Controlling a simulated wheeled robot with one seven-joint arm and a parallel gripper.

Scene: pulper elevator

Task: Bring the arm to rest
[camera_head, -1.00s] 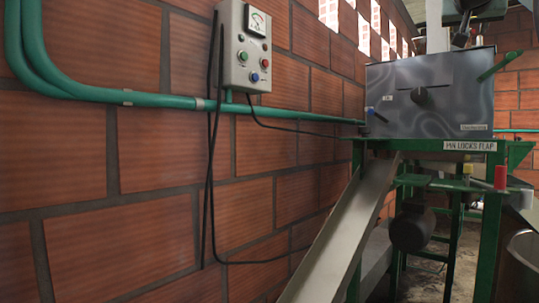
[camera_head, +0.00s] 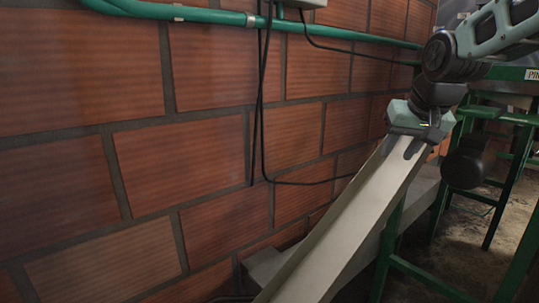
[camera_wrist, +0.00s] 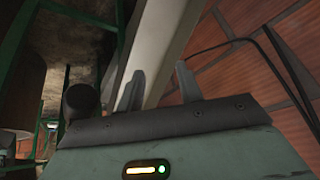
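My arm (camera_head: 490,38) reaches in from the upper right of the head view. My gripper (camera_head: 398,154) points down over the upper part of a pale metal chute (camera_head: 345,220). In the wrist view my gripper (camera_wrist: 159,72) has its two fingers apart with nothing between them. The chute (camera_wrist: 160,45) runs behind the fingers there. I cannot tell whether the fingertips touch the chute.
A brick wall (camera_head: 185,160) fills the left, with a green pipe (camera_head: 215,17) and hanging black cables (camera_head: 262,110). A green metal frame (camera_head: 390,245) and a dark round motor-like part (camera_head: 465,165) stand at the right. Some floor (camera_head: 455,235) shows beneath.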

